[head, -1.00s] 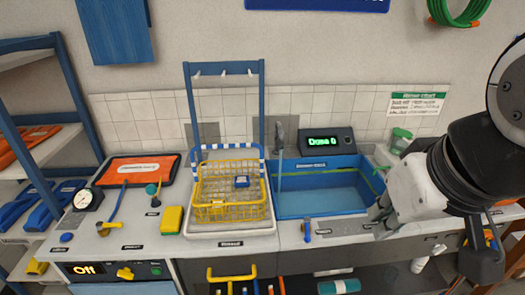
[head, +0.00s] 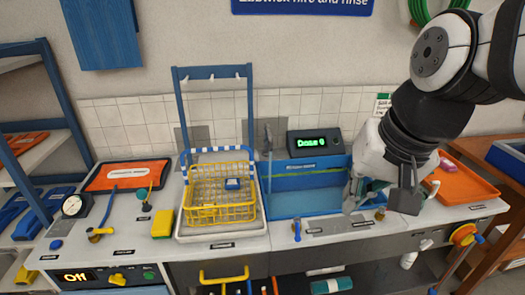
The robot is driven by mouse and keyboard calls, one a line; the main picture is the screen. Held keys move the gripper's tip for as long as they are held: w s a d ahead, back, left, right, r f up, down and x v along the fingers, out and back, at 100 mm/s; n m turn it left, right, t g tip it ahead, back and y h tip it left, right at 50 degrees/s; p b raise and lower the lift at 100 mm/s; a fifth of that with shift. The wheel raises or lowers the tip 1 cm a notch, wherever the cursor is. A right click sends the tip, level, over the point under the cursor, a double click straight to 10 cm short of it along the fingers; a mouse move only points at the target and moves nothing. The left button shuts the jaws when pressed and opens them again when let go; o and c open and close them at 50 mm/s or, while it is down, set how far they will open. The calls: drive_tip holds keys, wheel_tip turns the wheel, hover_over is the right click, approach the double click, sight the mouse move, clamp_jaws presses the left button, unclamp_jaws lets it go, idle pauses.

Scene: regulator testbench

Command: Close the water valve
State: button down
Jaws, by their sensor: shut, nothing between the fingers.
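A small valve with a blue lever (head: 297,230) and a brass base stands on the counter in front of the blue sink (head: 290,205). A second brass valve with a blue lever (head: 103,228) stands at the left of the counter. The labels are too small to tell which is the water valve. A thin pale stream seems to fall from the grey tap (head: 268,140) into the sink. My gripper (head: 357,190) is shut and empty, above the sink's right end, right of the front lever and apart from it. My arm hides part of the counter there.
A yellow wire basket (head: 220,205) under a blue rack stands left of the sink. A display (head: 314,142) is behind it. An orange tray (head: 465,182) lies at the right. A yellow-orange round fitting (head: 463,234) is on the right front. The counter before the sink has free room.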

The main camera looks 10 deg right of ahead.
sight(297, 230)
drive_tip(key=w+d+f+m+g+y+p, duration=0.1)
drive_tip(key=w+d+f+m, duration=0.3)
drive_tip(key=w+f+m, duration=0.4)
drive_tip(key=w+d+f+m+g+y, duration=0.1)
drive_tip(key=w+d+f+m+g, duration=0.1)
drive_tip(key=w+d+f+m, duration=0.3)
drive_tip(key=w+f+m, duration=0.3)
drive_tip(key=w+f, duration=0.1)
drive_tip(key=f, duration=0.3)
drive_tip(key=shift+d+m+y+p, duration=0.2)
drive_tip(key=shift+m+y+p, duration=0.1)
drive_tip(key=shift+p, duration=0.1)
drive_tip(key=w+a+f+p, duration=0.1)
drive_tip(key=a+f+p, duration=0.1)
drive_tip(key=a+f, duration=0.4)
drive_tip(key=shift+d+x, duration=0.25)
drive_tip(key=shift+x, duration=1.9)
drive_tip(key=shift+w, duration=0.15)
